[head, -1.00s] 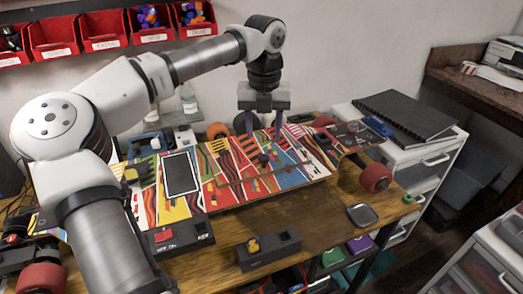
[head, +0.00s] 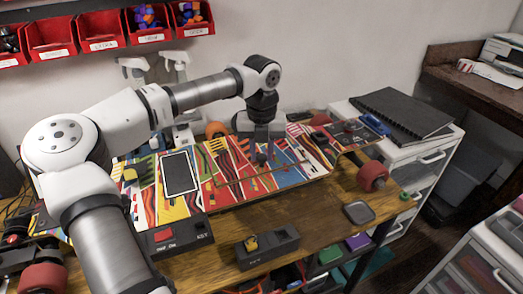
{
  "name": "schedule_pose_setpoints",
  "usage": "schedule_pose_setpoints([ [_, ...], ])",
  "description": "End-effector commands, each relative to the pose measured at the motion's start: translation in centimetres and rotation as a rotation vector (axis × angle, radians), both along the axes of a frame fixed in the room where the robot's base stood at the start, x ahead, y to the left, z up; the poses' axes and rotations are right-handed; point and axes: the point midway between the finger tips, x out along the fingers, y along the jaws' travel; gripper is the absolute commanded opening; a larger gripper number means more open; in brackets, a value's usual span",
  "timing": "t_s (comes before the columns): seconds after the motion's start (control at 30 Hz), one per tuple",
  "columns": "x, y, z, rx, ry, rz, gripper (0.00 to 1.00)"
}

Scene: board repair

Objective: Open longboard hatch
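The longboard (head: 200,203) lies across the workbench with a colourful patterned deck facing up. The hatch (head: 240,176) is a panel in the middle of the deck, with a dark seam along its front edge, and it looks shut. A small dark knob (head: 262,158) stands on it. My gripper (head: 264,156) points down from above, low over the deck at the knob. Its fingers are dark and hard to make out against the pattern, so I cannot tell whether they touch or grip the knob.
A black box with a red button (head: 165,236) and a dark holder (head: 267,250) sit in front. A small dark tray (head: 358,212) is at right. Spray bottles (head: 176,68) stand behind my arm.

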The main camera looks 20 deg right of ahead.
Motion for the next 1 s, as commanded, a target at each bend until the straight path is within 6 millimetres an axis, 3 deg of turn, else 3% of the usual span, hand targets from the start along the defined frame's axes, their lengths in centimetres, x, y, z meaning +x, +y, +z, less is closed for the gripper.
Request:
schedule_pose_setpoints([
  [0.03, 0.02, 0.03, 0.01, 0.001, 0.0, 0.0, 0.18],
  [0.2, 0.03, 0.04, 0.02, 0.001, 0.0, 0.001, 0.0],
  [1.0, -0.53, 0.08, 0.35, 0.001, 0.022, 0.001, 0.0],
])
